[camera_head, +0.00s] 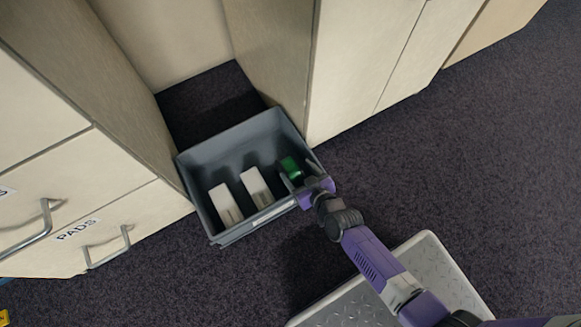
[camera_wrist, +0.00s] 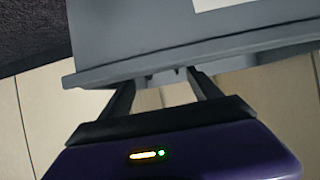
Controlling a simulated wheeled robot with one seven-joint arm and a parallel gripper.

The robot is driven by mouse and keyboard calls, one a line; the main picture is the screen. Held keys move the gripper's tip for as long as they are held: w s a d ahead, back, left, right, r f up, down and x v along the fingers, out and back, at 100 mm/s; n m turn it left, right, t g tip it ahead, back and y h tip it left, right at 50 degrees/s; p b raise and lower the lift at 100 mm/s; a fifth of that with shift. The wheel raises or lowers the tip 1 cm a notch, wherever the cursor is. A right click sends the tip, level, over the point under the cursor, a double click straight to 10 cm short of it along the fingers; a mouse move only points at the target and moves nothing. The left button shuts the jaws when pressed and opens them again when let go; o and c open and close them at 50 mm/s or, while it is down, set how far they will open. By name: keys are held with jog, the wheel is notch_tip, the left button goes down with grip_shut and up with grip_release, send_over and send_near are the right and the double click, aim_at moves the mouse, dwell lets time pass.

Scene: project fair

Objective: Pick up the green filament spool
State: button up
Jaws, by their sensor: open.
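The green filament spool (camera_head: 291,167) lies in the right end of a grey bin (camera_head: 214,233) on the floor, in the head view. My gripper (camera_head: 292,182) is over the bin's right front rim, with its fingers close to the spool; I cannot tell whether they touch it. In the wrist view my gripper (camera_wrist: 160,82) shows two dark fingers spread apart, their tips hidden behind the grey bin rim (camera_wrist: 190,57). The spool is not visible in the wrist view. The gripper is open and holds nothing that I can see.
Two white boxes (camera_head: 225,204) (camera_head: 257,187) stand in the bin left of the spool. Cabinets (camera_head: 352,60) flank the bin, with a drawer handle (camera_head: 105,246) at left. Dark carpet (camera_head: 450,160) is free to the right.

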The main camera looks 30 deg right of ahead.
aim_at(286, 161)
jog(key=b+x, duration=0.1)
jog(key=x, duration=0.2)
jog(key=b+x, duration=0.2)
jog(key=x, duration=0.2)
jog(key=shift+w+a, duration=0.2)
jog(key=shift+w, duration=0.1)
jog(key=shift+c, duration=0.2)
grip_shut()
